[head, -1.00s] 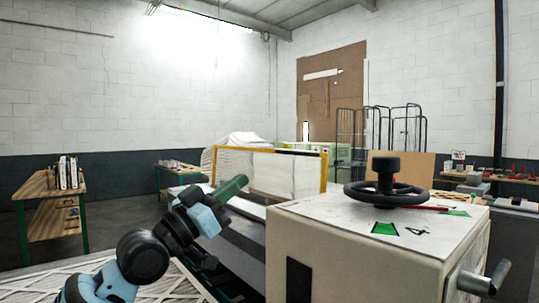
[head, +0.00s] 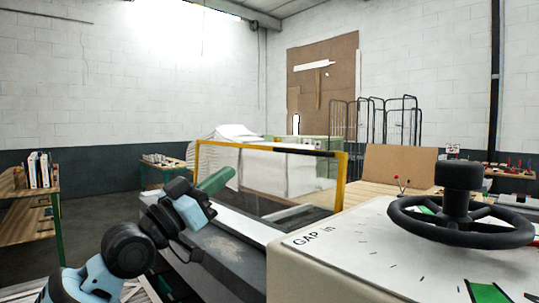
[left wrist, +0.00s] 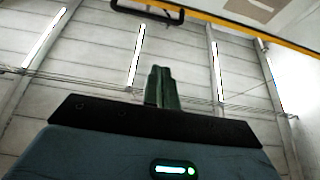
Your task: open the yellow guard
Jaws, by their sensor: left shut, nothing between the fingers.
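The yellow guard (head: 235,146) is a yellow frame with a clear panel, standing upright across the grey machine bed (head: 225,255). A black handle (head: 297,151) is on its top bar. In the left wrist view the yellow bar (left wrist: 225,17) crosses the top of the picture, with the black handle (left wrist: 145,12) looping from it. My left gripper (head: 220,176) has green fingers, shut and empty, and appears in front of the guard's left part, left of the handle. In the left wrist view its fingers (left wrist: 161,76) are together, apart from the bar. My right gripper is not in view.
A pale machine housing (head: 345,250) with a black handwheel (head: 462,222) fills the lower right. A wooden bench (head: 30,205) stands at the left. Wire cage trolleys (head: 385,120) and a brown panel (head: 400,165) are behind. Floor shows between the left bench and machine.

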